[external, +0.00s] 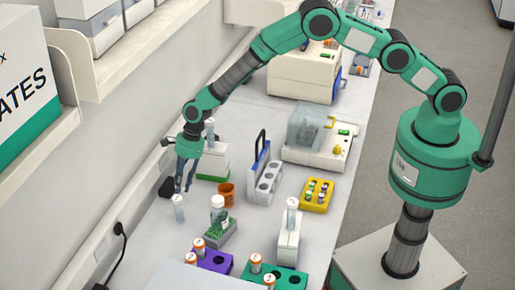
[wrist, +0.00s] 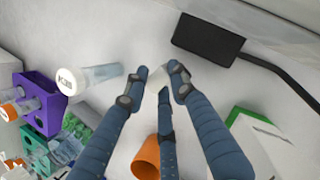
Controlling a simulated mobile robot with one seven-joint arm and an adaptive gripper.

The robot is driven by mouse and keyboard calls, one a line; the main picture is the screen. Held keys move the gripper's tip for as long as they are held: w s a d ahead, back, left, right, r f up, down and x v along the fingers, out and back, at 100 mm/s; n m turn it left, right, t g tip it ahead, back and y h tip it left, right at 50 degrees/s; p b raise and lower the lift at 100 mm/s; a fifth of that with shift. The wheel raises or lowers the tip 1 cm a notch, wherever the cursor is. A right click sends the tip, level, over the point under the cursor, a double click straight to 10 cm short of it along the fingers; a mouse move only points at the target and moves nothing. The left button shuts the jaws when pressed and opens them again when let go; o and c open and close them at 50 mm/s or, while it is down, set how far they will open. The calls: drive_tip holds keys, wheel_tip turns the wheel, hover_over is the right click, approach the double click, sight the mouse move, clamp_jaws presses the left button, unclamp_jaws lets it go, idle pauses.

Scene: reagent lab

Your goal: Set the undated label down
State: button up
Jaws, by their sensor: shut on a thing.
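My gripper (external: 184,189) points down over the bench near the wall. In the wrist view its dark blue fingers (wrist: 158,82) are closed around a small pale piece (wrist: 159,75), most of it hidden. It looks like the undated label, but no writing shows on it. A clear vial (wrist: 98,75) with a white cap marked with dark characters shows just left of the fingertips. In the external view a small white-capped vial (external: 178,207) stands close below the fingertips.
An orange cup (external: 226,193) stands right of the gripper, a black box (wrist: 208,39) with a cable by the wall. A green rack (external: 219,235), purple rack (external: 217,263) and white-and-green box (external: 213,162) are close. Bare bench (external: 150,232) lies left of the racks.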

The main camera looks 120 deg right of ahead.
drive_tip(key=shift+f, duration=1.3)
drive_tip(key=shift+f, duration=0.1)
drive_tip(key=o, duration=0.7)
drive_tip(key=shift+o, duration=0.2)
drive_tip(key=shift+v, duration=1.05)
wheel_tip(320, 180, up, 10)
drive_tip(key=shift+s+d, duration=0.2)
drive_tip(key=shift+s, duration=0.3)
